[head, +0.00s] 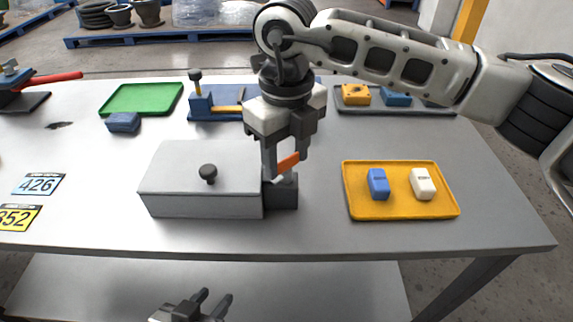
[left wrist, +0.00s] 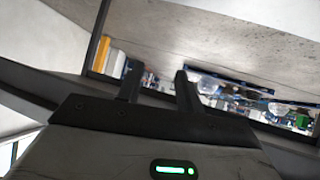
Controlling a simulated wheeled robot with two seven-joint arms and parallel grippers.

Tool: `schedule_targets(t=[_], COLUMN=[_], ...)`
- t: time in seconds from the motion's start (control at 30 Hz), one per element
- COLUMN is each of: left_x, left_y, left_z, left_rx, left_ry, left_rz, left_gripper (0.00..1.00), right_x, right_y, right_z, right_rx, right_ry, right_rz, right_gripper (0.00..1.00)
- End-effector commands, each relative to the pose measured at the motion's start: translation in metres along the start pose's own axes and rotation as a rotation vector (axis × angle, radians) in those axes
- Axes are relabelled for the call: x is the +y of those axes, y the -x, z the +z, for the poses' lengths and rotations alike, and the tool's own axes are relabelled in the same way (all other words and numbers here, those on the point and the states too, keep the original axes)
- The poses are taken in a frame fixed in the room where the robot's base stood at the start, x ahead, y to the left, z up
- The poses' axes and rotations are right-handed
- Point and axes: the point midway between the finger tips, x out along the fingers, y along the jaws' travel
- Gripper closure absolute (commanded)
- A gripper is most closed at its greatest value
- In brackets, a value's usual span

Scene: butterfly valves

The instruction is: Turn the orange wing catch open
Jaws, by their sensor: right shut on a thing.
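The orange wing catch (head: 288,162) stands tilted on a small dark block (head: 284,193) at the right end of a grey box (head: 200,185) with a black knob. My right gripper (head: 284,168) reaches down from above and is shut on the catch; its fingers hide part of it. My left gripper (head: 208,302) is low in front of the table, away from the catch. Its two fingers are apart with nothing between them, as the left wrist view (left wrist: 157,85) also shows.
A yellow tray (head: 400,212) with a blue and a white block lies to the right. Behind are a green tray (head: 142,98), a blue block (head: 123,122), a blue fixture (head: 200,104) and a grey tray (head: 350,108). Number plates (head: 38,184) lie at the left.

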Motion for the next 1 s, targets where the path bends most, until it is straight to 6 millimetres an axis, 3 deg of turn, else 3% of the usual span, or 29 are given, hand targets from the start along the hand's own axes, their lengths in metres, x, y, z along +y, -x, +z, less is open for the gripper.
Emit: schedule_targets(t=[0.6,1.0], left_x=[0.0035,0.0029], left_y=[-0.0107,-0.0122], left_z=[0.0119,0.0096], left_rx=[0.044,0.064], left_ry=[0.054,0.044], left_rz=[0.018,0.017], left_gripper=[0.64,0.64], right_x=[-0.0001,-0.0004], right_y=[0.0,0.0014], right_z=[0.0008,0.0006], right_rx=[-0.004,-0.003], right_ry=[0.569,0.805], right_rz=[-0.002,-0.002], right_gripper=[0.76,0.75])
